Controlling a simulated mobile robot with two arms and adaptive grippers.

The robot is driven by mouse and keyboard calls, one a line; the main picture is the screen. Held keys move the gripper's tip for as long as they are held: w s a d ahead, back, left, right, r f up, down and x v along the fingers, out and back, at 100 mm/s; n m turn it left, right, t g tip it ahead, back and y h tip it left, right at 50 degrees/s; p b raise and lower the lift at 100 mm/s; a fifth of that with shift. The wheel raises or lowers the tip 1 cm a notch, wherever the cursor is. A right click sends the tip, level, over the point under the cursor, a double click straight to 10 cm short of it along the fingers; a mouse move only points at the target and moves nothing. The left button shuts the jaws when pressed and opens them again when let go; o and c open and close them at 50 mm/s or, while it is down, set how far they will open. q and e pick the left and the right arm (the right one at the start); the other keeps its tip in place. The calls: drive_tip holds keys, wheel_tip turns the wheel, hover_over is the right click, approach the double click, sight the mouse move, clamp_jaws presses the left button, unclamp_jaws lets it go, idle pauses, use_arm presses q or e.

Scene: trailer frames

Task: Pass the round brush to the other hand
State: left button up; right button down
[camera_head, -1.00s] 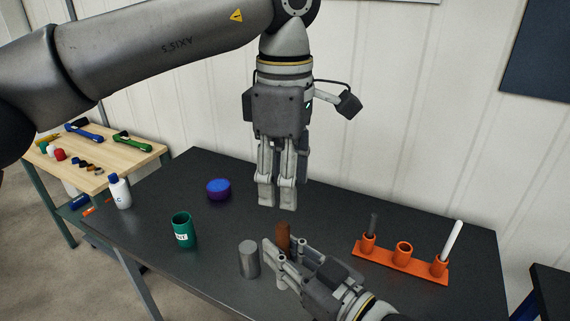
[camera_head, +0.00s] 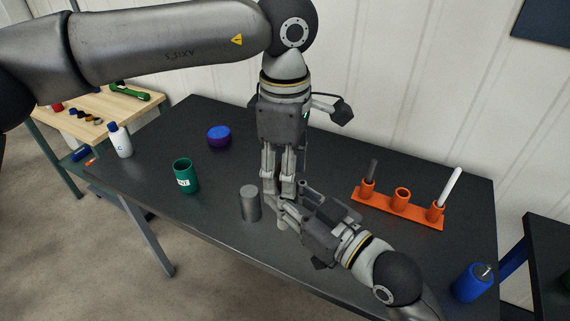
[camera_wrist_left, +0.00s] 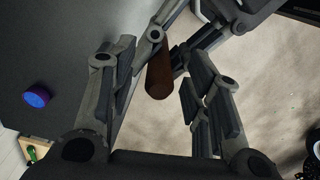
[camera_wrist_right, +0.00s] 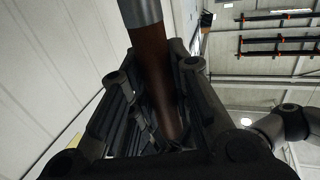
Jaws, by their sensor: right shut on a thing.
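The round brush has a brown handle and a grey metal collar. In the right wrist view its handle (camera_wrist_right: 155,75) stands between the fingers of my right gripper (camera_wrist_right: 150,95), which is shut on it. In the left wrist view the handle's brown end (camera_wrist_left: 159,80) points up between the fingers of my left gripper (camera_wrist_left: 158,98), which are apart, with room on both sides. In the head view my left gripper (camera_head: 280,190) hangs pointing down, right above my right gripper (camera_head: 280,207). The grippers hide most of the brush there.
A grey metal cylinder (camera_head: 250,204) stands close left of the grippers. A green cup (camera_head: 185,177), a blue-purple round thing (camera_head: 218,136) and a white bottle (camera_head: 120,141) stand further left. An orange holder (camera_head: 398,206) with rods is right, a blue canister (camera_head: 473,283) front right.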

use_arm(q)
clamp_jaws()
use_arm(e)
drive_tip(key=c, duration=1.3)
unclamp_jaws()
drive_tip(key=shift+o, duration=0.2)
